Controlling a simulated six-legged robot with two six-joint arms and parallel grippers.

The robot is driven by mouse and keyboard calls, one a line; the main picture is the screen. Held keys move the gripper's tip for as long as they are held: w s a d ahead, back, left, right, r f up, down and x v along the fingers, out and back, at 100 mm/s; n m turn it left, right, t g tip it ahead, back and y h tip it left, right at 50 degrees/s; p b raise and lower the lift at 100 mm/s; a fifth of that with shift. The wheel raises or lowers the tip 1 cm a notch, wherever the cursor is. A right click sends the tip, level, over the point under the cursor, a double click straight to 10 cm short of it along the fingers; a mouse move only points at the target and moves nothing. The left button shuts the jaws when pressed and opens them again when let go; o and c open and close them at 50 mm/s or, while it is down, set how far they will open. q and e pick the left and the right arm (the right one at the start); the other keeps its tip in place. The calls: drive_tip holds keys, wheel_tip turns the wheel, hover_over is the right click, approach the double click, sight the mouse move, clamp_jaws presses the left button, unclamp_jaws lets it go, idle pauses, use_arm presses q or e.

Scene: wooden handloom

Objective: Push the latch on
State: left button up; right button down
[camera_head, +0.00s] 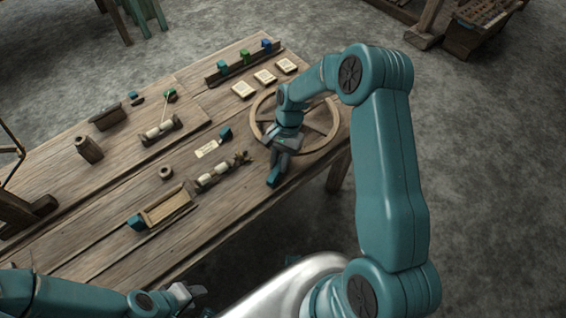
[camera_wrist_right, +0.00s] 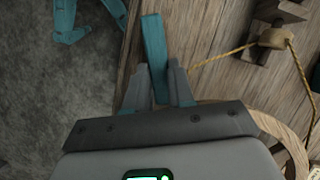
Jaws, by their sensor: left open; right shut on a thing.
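In the head view my right gripper (camera_head: 275,171) reaches down at the table's right front edge, beside a spoked wooden wheel (camera_head: 331,118). It is shut on a teal bar (camera_head: 273,180). In the right wrist view the teal bar (camera_wrist_right: 154,50) stands between the fingers of my right gripper (camera_wrist_right: 162,88) and sticks out past their tips. I cannot tell whether this bar is the latch; its lower end is partly hidden by the fingers. My left gripper (camera_head: 188,295) is open and empty, low in the head view, in front of the table.
The wooden table (camera_head: 75,225) holds a teal-ended tray (camera_head: 166,208), spools (camera_head: 213,174), a rack (camera_head: 158,131) and pale cards (camera_head: 265,76). In the wrist view a cord (camera_wrist_right: 225,57) runs to a wooden peg (camera_wrist_right: 274,38).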

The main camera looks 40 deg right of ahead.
drive_tip(key=shift+w+a+n+g+h, duration=0.3)
drive_tip(key=shift+w+n, duration=0.2)
drive_tip(key=shift+n, duration=0.6)
drive_tip(key=c, duration=1)
unclamp_jaws()
drive_tip(key=shift+o, duration=0.2)
drive_tip(key=p+v, duration=0.1)
drive_tip(key=v, duration=1.5)
drive_tip(key=shift+w+p, duration=0.2)
drive_tip(key=shift+p, duration=0.1)
drive_tip(key=shift+s+r, duration=0.1)
